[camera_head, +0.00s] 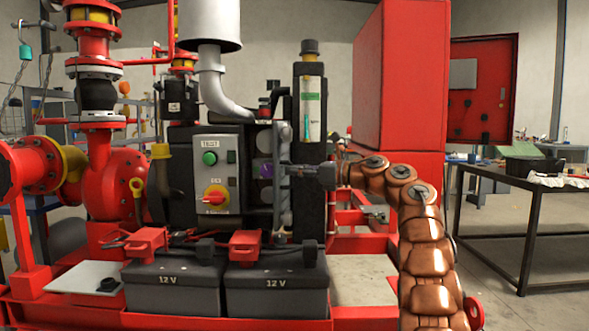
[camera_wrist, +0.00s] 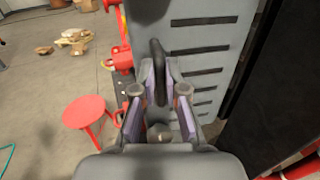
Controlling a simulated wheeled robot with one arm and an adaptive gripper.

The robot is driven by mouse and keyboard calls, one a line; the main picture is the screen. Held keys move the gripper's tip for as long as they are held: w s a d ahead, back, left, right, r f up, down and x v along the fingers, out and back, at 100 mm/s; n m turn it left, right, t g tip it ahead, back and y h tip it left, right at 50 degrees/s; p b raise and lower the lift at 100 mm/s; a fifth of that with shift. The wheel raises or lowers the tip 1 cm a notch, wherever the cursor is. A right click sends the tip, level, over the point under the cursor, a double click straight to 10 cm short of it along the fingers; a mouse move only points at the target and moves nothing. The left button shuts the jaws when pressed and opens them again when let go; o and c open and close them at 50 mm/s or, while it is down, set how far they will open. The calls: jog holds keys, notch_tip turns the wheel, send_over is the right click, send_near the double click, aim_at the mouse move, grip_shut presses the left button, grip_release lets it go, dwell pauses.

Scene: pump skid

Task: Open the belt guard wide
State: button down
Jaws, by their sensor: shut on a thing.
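The belt guard (camera_wrist: 205,60) is a grey panel with dark horizontal slots, in the upper middle of the wrist view. A black loop handle (camera_wrist: 158,68) stands out from its left part. My gripper (camera_wrist: 160,95) is shut on this handle, with a purple-padded finger on each side of it. In the head view my gripper (camera_head: 287,172) reaches in from the right to a narrow grey upright piece, which looks like the guard (camera_head: 283,208) seen nearly edge-on. How far the guard stands open is hard to tell.
The control box (camera_head: 215,172) and two 12 V batteries (camera_head: 275,285) stand close to the left and in front. A dark surface (camera_wrist: 290,90) lies to the guard's right in the wrist view. A red stool (camera_wrist: 88,112) stands on open floor at left.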

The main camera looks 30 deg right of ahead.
jog(key=shift+s+d+r, duration=0.1)
jog(key=shift+d+r, duration=0.2)
jog(key=shift+d, duration=0.15)
jog(key=shift+s+d+p, duration=0.1)
jog(key=shift+d+p, duration=0.15)
jog(key=shift+p, duration=0.35)
jog(key=shift+s+d+p, duration=0.1)
jog(key=shift+d+p, duration=0.2)
jog(key=shift+d+r, duration=0.1)
jog(key=c, duration=1.2)
grip_release()
jog(key=shift+f, duration=0.2)
jog(key=shift+f, duration=0.1)
jog(key=v, duration=1.1)
jog(key=shift+s, duration=0.35)
